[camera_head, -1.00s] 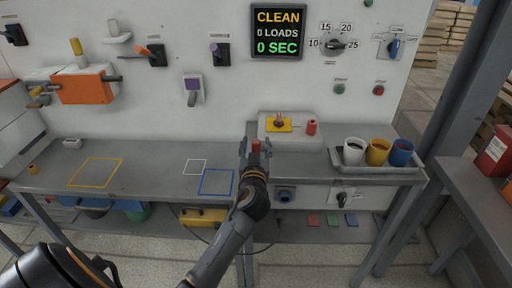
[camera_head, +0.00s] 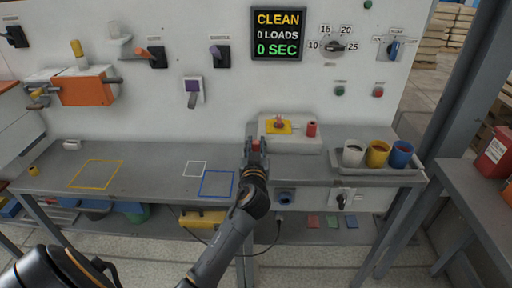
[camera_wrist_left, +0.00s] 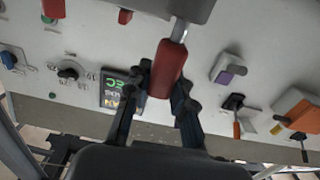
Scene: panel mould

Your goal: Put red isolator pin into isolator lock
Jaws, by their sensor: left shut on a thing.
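My left gripper (camera_head: 255,153) is shut on a red pin (camera_wrist_left: 168,68) with a metal shaft; the red also shows between the fingers in the head view. In the left wrist view the shaft points up to a grey block at the top edge; whether they touch is unclear. In the head view the gripper is in front of a pale box (camera_head: 300,144) on the bench. The box carries a yellow plate with a red knob (camera_head: 279,125) and a red cylinder (camera_head: 311,129). I cannot tell for sure which part is the isolator lock. My right gripper is not in view.
A tray (camera_head: 410,171) with a white cup (camera_head: 353,154), a yellow cup (camera_head: 377,154) and a blue cup (camera_head: 401,155) stands right of the box. The bench (camera_head: 140,155) is mostly clear on the left. Switches and a display (camera_head: 278,33) are on the wall behind.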

